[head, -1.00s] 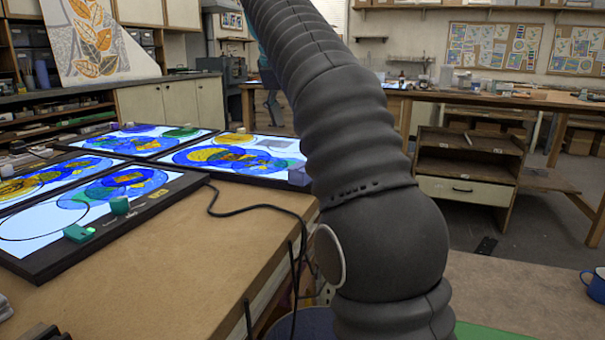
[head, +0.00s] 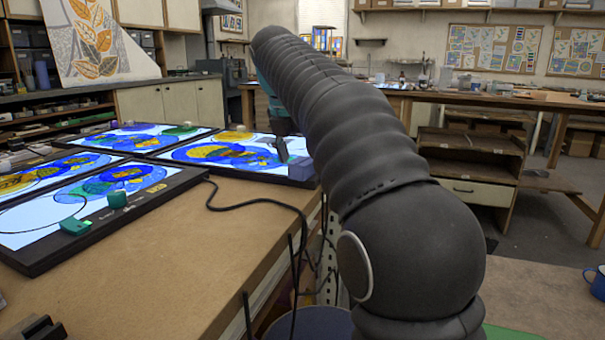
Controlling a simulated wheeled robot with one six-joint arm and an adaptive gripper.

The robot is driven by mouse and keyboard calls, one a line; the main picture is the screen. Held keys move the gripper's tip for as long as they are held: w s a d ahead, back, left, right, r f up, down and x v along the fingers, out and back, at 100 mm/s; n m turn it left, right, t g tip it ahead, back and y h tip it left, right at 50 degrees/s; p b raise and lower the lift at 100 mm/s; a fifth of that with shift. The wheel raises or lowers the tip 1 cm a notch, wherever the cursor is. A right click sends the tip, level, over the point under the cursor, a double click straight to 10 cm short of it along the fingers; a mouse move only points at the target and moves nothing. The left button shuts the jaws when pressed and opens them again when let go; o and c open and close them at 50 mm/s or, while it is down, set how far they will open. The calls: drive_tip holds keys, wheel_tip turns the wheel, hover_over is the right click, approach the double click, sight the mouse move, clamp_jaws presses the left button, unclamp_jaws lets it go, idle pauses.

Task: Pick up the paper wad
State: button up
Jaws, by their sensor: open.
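I cannot make out a paper wad for certain in the head view. My gripper (head: 282,150) is open, small and partly hidden, low over the right end of that panel. It is near a purple block (head: 291,168); I cannot tell whether they touch. Nothing shows held in it.
More lit panels with blue and yellow glass pieces cover the bench's left side. Two green blocks (head: 75,226) (head: 117,199) sit on the near panel. A black cable (head: 250,206) crosses the bench. The bare bench top (head: 150,270) in front is clear. A blue mug (head: 596,283) stands far right.

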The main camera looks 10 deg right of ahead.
drive_tip(key=shift+x, duration=0.75)
drive_tip(key=c, duration=0.9)
drive_tip(key=shift+r, duration=0.1)
